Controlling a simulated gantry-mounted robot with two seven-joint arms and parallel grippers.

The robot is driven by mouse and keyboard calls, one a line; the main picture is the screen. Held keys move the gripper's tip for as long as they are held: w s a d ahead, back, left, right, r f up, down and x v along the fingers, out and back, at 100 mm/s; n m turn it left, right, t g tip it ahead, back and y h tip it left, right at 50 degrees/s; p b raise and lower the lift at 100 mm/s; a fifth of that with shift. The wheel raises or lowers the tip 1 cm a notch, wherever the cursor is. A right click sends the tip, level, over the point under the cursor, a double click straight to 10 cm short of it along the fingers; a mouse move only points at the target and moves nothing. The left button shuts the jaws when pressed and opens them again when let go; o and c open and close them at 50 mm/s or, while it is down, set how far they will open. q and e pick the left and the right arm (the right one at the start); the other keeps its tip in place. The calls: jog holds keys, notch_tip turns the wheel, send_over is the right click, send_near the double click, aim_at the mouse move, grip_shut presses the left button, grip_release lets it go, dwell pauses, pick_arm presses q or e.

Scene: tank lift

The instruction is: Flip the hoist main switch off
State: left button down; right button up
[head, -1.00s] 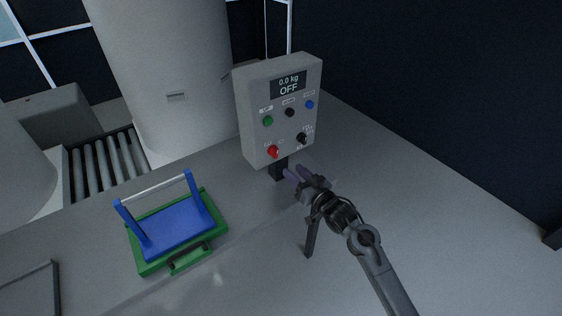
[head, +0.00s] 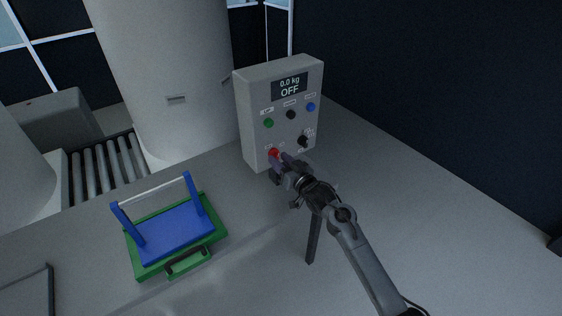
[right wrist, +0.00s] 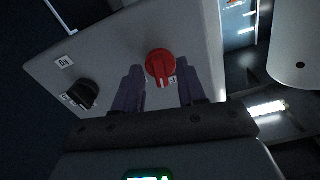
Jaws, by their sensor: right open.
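The grey hoist control box (head: 276,84) stands on the worktop, and its display (head: 290,87) reads 0.0 kg and OFF. The red rotary switch (head: 273,153) is at the box's lower left. My right gripper (head: 279,161) is at the lower front of the box, close to the red switch. In the right wrist view the red switch (right wrist: 160,66) shows between the two open fingers (right wrist: 160,90), near their tips. I cannot tell whether they touch it. A black knob (head: 303,141) is at the box's lower right and also shows in the right wrist view (right wrist: 84,94). My left gripper is not in view.
Green (head: 268,123), black (head: 291,114) and blue (head: 310,107) buttons sit above the switches. A green tray with a blue handled carrier (head: 172,230) lies at left. A roller conveyor (head: 105,168) and big pale cylinder (head: 165,70) are behind. The right worktop is clear.

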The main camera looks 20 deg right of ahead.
grip_shut()
jog(key=shift+r+n+p, duration=0.15)
jog(key=shift+n+p, duration=0.45)
jog(key=shift+n, duration=0.6)
grip_release()
jog(key=shift+s+d, duration=0.1)
jog(key=shift+s, duration=0.05)
